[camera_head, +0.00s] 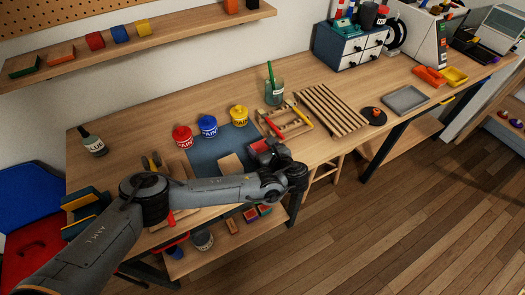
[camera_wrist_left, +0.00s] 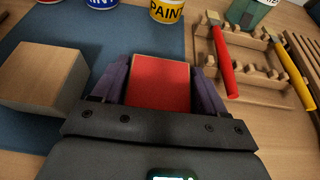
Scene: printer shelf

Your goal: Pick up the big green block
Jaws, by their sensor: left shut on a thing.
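My left gripper (camera_head: 266,150) is over the right end of the blue mat on the workbench. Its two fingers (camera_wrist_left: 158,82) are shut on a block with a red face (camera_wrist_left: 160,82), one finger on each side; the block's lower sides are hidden. No big green block shows clearly on the bench. A long dark green block (camera_head: 24,67) lies at the left end of the wall shelf, far from the gripper; I cannot tell its full size. My right gripper is not in view.
A plain wooden block (camera_wrist_left: 42,78) stands on the blue mat (camera_wrist_left: 110,40), left of the gripper. Red (camera_head: 182,136), blue (camera_head: 208,126) and yellow (camera_head: 239,115) paint pots stand behind it. A wooden rack (camera_head: 290,125) with brushes is close on the right.

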